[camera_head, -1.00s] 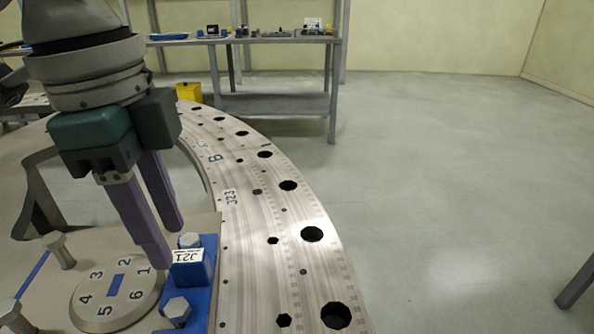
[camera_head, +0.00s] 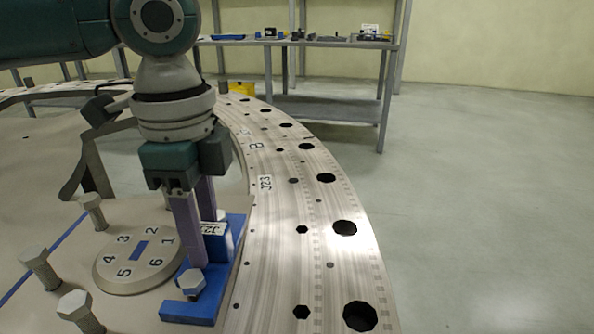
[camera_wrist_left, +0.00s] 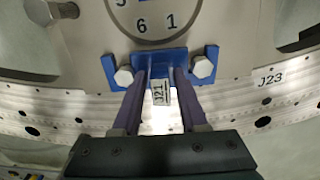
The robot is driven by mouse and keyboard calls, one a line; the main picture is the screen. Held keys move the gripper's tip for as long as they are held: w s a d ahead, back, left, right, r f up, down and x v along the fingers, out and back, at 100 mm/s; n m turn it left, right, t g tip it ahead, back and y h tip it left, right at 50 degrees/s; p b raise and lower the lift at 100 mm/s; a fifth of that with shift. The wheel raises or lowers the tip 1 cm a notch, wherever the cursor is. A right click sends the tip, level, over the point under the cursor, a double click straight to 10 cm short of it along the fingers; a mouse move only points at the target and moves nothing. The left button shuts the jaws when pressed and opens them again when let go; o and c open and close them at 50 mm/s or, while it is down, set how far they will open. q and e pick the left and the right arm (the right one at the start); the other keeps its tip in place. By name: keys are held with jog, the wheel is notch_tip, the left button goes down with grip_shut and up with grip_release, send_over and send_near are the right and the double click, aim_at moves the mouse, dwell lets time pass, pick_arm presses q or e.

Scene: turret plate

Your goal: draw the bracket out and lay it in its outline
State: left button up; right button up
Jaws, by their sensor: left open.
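The blue bracket (camera_head: 219,278) lies on the pale plate beside the numbered disc (camera_head: 113,275), with hex bolts at its ends. Its raised tab bears a white J21 label (camera_head: 213,228). In the left wrist view the bracket (camera_wrist_left: 160,62) shows a bolt head on each side (camera_wrist_left: 124,76) and the label between the fingers. My left gripper (camera_head: 206,240) is open, pointing down, with its purple fingers on either side of the tab (camera_wrist_left: 160,80). Contact with the tab cannot be told. The near finger hides part of the bracket. My right gripper is out of view.
Several upright bolts (camera_head: 40,268) stand on the plate at the left. A blue line (camera_head: 48,255) runs across the plate there. The curved metal ring (camera_head: 318,245) with holes and a J23 label lies to the right. A shelf (camera_head: 330,105) stands behind; the floor at right is clear.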

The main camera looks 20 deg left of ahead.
pick_arm(q)
jog(key=shift+f, duration=0.15)
jog(key=shift+c, duration=0.4)
grip_shut()
dwell(1.0)
